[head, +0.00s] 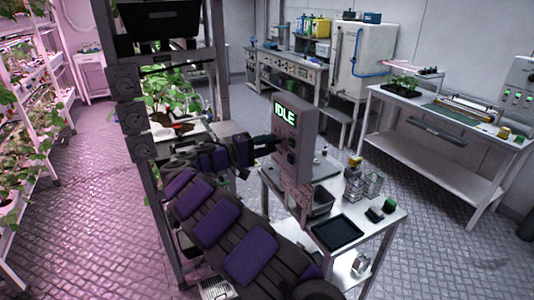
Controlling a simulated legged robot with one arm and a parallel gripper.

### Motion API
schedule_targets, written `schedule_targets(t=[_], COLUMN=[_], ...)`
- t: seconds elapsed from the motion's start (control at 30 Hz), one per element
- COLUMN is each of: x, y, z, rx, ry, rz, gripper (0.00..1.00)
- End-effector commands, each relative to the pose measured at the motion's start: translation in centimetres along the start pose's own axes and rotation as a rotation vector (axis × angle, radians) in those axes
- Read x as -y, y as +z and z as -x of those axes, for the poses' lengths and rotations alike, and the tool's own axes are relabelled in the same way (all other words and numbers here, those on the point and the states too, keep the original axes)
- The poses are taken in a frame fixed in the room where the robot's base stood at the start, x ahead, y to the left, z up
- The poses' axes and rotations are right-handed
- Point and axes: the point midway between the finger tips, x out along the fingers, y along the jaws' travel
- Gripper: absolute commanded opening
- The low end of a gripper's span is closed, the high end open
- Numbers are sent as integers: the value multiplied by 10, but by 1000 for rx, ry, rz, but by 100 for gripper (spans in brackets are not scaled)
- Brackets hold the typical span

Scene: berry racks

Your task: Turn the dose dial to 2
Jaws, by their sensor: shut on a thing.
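My purple and black arm reaches up from the bottom of the head view to this front. My gripper (272,146) is at the box's lower front, shut on what appears to be the dose dial. The dial is mostly hidden by the jaws, and its setting cannot be read.
The white bench (372,243) holds a black tray (337,232), glassware and small containers right of the box. A dark upright frame (222,70) stands close left of my arm. Plant racks (40,110) line the left; a long table (440,165) stands at right.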

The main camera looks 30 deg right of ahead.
Motion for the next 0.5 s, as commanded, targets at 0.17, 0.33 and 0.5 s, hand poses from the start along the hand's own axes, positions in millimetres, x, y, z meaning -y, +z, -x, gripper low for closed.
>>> schedule_targets(t=[0.17, 0.33, 0.5], x=[5, 5, 5], y=[1, 1, 1], z=[0, -1, -1], rx=[3, 5, 6], ry=[-3, -4, -5], rz=[-95, -150, -176], gripper=[2, 2, 2])
